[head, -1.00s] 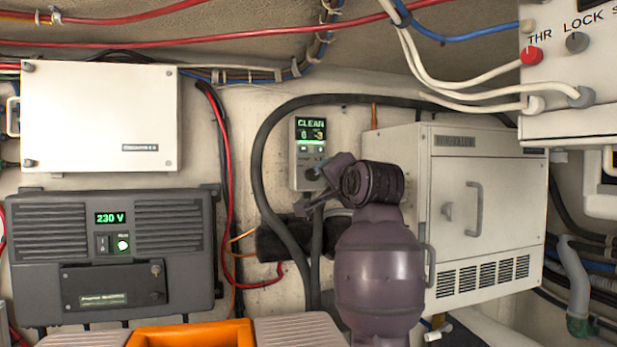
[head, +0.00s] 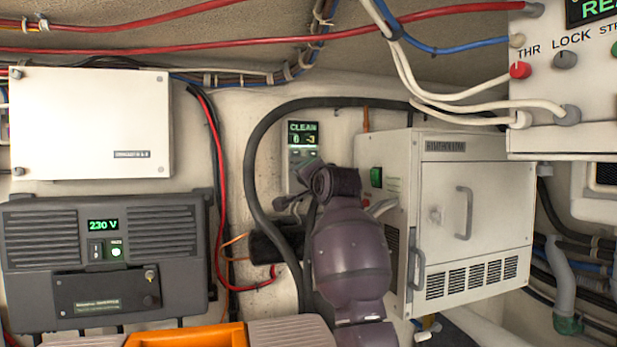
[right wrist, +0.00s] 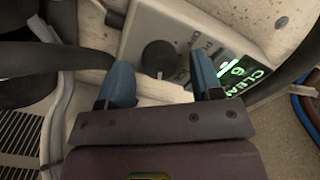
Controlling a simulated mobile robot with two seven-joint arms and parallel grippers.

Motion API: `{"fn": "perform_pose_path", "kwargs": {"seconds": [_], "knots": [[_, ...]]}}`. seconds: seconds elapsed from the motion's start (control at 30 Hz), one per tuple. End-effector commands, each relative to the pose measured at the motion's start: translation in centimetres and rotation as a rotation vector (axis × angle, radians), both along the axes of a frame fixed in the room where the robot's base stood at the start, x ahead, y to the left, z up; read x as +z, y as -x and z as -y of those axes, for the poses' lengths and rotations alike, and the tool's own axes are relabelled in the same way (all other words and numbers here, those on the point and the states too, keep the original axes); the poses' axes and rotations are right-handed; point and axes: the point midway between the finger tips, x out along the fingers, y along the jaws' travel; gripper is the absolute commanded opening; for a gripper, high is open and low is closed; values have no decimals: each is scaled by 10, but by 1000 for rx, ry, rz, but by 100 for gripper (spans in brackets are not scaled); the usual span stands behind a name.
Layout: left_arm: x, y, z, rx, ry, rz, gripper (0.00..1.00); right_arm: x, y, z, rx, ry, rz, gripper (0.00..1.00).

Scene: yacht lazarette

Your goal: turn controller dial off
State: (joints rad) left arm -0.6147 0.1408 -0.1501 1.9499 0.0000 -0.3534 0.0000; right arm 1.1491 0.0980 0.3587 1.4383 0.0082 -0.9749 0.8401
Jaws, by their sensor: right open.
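The controller (head: 303,140) is a small grey box on the back wall with a lit green display reading "CLEAN". Its lower part and dial are hidden behind my right arm in the head view. In the right wrist view the controller (right wrist: 207,29) lies tilted, with its round black dial (right wrist: 158,57) showing clearly. My right gripper (right wrist: 162,80) is open there, with one blue fingertip on each side of the dial in the picture. I cannot tell whether they touch it. My left gripper is not in view.
A thick black hose (head: 262,150) loops around the controller. A white cabinet (head: 470,200) with a handle stands close on the right. A grey inverter (head: 105,255) and a white box (head: 90,123) are on the left. An orange container (head: 185,335) is below.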

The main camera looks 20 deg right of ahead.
Motion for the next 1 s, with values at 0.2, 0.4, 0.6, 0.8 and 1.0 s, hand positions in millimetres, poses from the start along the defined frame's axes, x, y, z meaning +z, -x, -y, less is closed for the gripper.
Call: {"fn": "perform_pose_path", "kwargs": {"seconds": [0.2, 0.4, 0.6, 0.8, 1.0], "knots": [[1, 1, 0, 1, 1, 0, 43, 0, -3, 0, 0, 0, 1, 60], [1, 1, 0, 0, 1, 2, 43, 0, -2, 0, 0, 0, 1, 49], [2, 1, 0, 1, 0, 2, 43, 0, -2, 0, 0, 0, 1, 18], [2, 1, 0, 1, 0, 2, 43, 0, -2, 0, -1, 5, 1, 10], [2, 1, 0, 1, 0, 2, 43, 0, -2, 0, -1, 55, 2, 10]]}}
